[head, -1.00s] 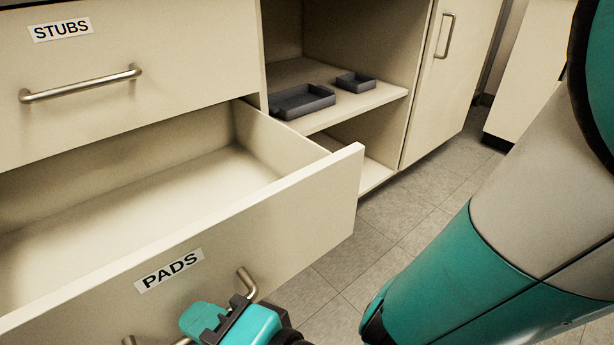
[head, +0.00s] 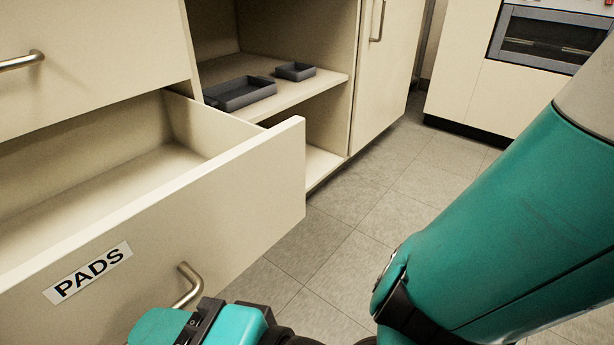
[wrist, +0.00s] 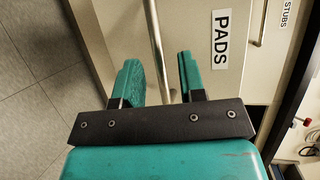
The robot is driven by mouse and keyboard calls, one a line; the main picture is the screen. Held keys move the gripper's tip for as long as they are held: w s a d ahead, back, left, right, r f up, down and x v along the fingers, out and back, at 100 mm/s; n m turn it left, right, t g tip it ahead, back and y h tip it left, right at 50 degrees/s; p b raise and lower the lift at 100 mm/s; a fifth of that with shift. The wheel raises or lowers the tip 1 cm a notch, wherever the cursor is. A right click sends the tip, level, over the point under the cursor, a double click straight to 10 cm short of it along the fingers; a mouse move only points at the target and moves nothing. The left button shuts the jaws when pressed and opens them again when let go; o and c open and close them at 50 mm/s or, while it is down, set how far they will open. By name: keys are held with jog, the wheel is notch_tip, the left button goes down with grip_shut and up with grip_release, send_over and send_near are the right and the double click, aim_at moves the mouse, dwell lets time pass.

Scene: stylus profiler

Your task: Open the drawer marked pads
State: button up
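The pads drawer (head: 230,215) stands well open in the head view, and the part of its inside that shows is empty. Its PADS label (head: 88,272) is on the front, also in the wrist view (wrist: 221,39). The bar handle (head: 190,285) is partly hidden by my gripper (head: 190,328) in the head view. In the wrist view the handle bar (wrist: 157,40) runs between the two teal fingers of my gripper (wrist: 158,68). The fingers are apart, with a gap on each side of the bar.
Another drawer (head: 90,60) above is shut; its STUBS label (wrist: 288,14) shows in the wrist view. Dark trays (head: 240,93) sit on the open shelf (head: 310,98) to the right. The tiled floor (head: 340,240) beside the drawer is clear. A cabinet (head: 470,90) stands beyond.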

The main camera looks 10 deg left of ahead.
jog(key=b+v, duration=0.8)
jog(key=b, duration=0.5)
jog(key=shift+d, duration=0.2)
jog(key=shift+w, duration=0.1)
